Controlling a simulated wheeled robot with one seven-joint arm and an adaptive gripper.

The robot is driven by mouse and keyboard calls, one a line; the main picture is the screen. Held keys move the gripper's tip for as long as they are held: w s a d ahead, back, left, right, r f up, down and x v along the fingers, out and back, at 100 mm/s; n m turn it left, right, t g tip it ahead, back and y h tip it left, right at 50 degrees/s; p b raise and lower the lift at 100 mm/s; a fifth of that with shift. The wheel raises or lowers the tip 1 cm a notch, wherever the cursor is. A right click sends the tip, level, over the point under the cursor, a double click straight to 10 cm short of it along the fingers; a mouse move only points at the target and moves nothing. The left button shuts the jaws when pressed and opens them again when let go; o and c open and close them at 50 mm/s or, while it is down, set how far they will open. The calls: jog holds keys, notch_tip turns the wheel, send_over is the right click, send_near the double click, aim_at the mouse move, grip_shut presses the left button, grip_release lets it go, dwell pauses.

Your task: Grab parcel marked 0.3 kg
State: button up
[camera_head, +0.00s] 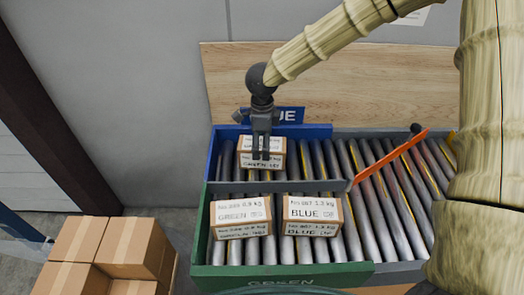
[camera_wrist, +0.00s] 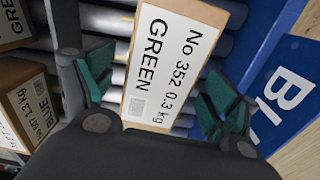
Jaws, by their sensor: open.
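The parcel marked No 352, 0.3 kg, GREEN (camera_wrist: 168,55) is a brown box with a white label, lying on the rollers inside the blue-walled lane. In the head view the same parcel (camera_head: 275,146) is at the back left, partly hidden by my gripper. My gripper (camera_head: 262,155) points down over it. In the wrist view my gripper (camera_wrist: 155,100) has its green-padded fingers spread apart on both sides of the parcel. I cannot tell whether the pads touch it.
A GREEN parcel marked 0.9 kg (camera_head: 240,215) and a BLUE parcel marked 1.3 kg (camera_head: 313,214) sit in the front lane. A grey divider (camera_head: 310,186) separates the lanes. An orange bar (camera_head: 390,157) slants across the rollers at right. Cartons (camera_head: 130,247) are stacked at front left.

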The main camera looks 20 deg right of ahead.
jog(key=shift+w+f, duration=0.1)
jog(key=shift+f, duration=0.6)
jog(key=shift+d+r, duration=0.1)
jog(key=shift+c, duration=0.5)
jog(key=c, duration=1)
jog(key=shift+c, duration=1.2)
jog(key=shift+r, duration=0.1)
